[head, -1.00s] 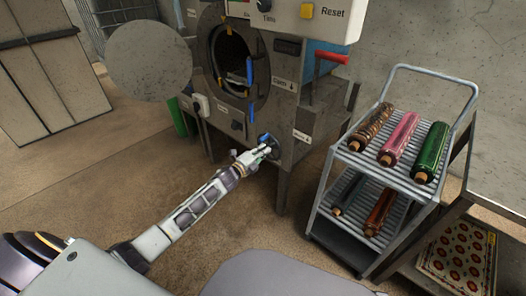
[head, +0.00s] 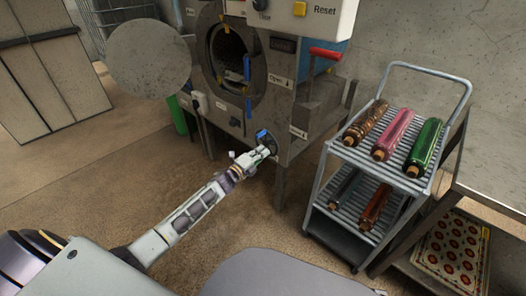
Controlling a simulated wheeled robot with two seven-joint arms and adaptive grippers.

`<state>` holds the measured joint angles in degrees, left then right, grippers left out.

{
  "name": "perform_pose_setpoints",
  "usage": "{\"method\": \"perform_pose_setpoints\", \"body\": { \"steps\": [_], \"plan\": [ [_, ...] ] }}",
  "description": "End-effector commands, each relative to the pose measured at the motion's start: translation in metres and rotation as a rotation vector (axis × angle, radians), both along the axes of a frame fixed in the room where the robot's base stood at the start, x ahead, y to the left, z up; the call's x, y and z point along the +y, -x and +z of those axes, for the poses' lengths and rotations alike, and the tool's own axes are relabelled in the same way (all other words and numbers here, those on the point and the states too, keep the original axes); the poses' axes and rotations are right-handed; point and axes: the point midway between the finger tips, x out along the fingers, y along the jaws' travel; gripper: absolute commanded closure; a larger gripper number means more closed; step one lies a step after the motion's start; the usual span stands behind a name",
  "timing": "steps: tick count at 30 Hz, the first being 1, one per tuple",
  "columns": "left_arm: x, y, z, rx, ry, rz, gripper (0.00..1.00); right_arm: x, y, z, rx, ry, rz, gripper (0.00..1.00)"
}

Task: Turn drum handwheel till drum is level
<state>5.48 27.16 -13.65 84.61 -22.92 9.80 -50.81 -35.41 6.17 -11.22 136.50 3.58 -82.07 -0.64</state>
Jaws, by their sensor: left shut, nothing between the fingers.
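The machine's drum (head: 229,48) shows as a dark round opening in the grey front panel, with blue and yellow parts at its rim. I cannot tell from here whether the drum is level. Low on the front, at the panel's right corner, is the small dark handwheel (head: 269,139) with a blue part (head: 262,134) at its top. My left gripper (head: 265,151) is shut and empty at the wheel's lower side and hides part of it. I cannot tell whether the fingers touch the wheel. My right gripper is not in view.
The round door (head: 150,62) hangs open at the left. A red-handled lever (head: 326,54) sticks out at the machine's right. The floor before the machine is clear.

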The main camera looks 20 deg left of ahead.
Motion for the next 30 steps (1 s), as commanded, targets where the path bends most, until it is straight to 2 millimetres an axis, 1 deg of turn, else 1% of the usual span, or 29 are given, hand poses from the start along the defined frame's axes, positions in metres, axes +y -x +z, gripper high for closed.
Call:
{"method": "perform_pose_setpoints", "body": {
  "steps": [5, 16, 30],
  "plan": [
    [0.004, 0.013, -0.001, 0.002, -0.001, 0.001, 1.0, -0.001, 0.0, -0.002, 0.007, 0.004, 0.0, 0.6],
    [0.013, 0.041, -0.001, 0.002, 0.0, 0.0, 1.0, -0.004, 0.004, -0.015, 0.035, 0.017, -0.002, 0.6],
    [0.022, 0.074, -0.001, 0.002, 0.0, 0.0, 1.0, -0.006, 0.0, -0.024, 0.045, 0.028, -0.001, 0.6]
  ]
}}
